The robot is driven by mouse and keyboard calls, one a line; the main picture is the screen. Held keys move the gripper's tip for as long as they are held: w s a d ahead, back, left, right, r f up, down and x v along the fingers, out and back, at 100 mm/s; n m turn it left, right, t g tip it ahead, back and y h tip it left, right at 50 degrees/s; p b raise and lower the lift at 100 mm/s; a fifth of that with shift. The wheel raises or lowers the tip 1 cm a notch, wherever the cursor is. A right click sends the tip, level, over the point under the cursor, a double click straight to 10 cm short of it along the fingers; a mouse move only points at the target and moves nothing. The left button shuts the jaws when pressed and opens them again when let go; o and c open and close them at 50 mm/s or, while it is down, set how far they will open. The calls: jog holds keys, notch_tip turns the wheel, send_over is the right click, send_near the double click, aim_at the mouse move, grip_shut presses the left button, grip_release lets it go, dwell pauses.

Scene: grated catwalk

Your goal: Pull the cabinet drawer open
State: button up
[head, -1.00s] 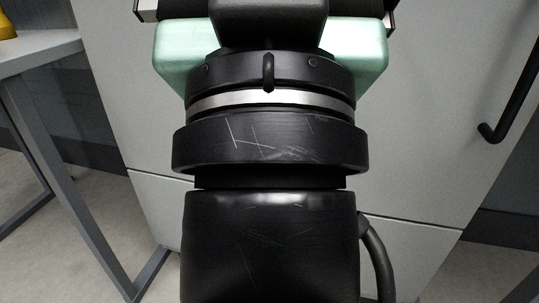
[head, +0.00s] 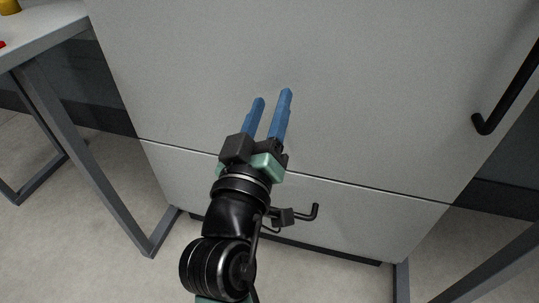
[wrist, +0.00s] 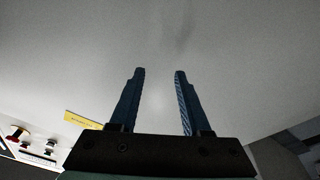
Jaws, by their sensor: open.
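The grey cabinet (head: 370,70) fills the middle of the head view. Its drawer (head: 370,225) is the low panel under a thin horizontal seam, and its front looks flush with the door above. A black drawer handle (head: 315,211) shows only at its right end; my arm hides the rest. My gripper (head: 272,97) has two blue fingers, apart and empty, pointing at the door panel above the seam. In the wrist view my gripper (wrist: 159,72) has only plain grey surface between and ahead of its fingers. I cannot tell whether the fingertips touch it.
A long black door handle (head: 505,85) is at the upper right. A grey table (head: 60,25) with metal legs stands at the left, a yellow object (head: 9,6) on it. The wrist view shows a yellow label (wrist: 83,120) at the left. Floor (head: 90,240) is clear at lower left.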

notch_tip(320, 180, down, 13)
jog(key=s+a+n+g+p, duration=0.2)
jog(key=s+n+g+p, duration=0.1)
jog(key=n, duration=0.2)
jog(key=n+g+p, duration=0.2)
jog(key=n+p, duration=0.1)
jog(key=n, duration=0.3)
send_near(268, 209)
jog(key=b+x, duration=0.4)
jog(key=x, duration=0.6)
jog(key=shift+w+f+b, duration=0.25)
jog(key=shift+b, duration=0.05)
grip_shut()
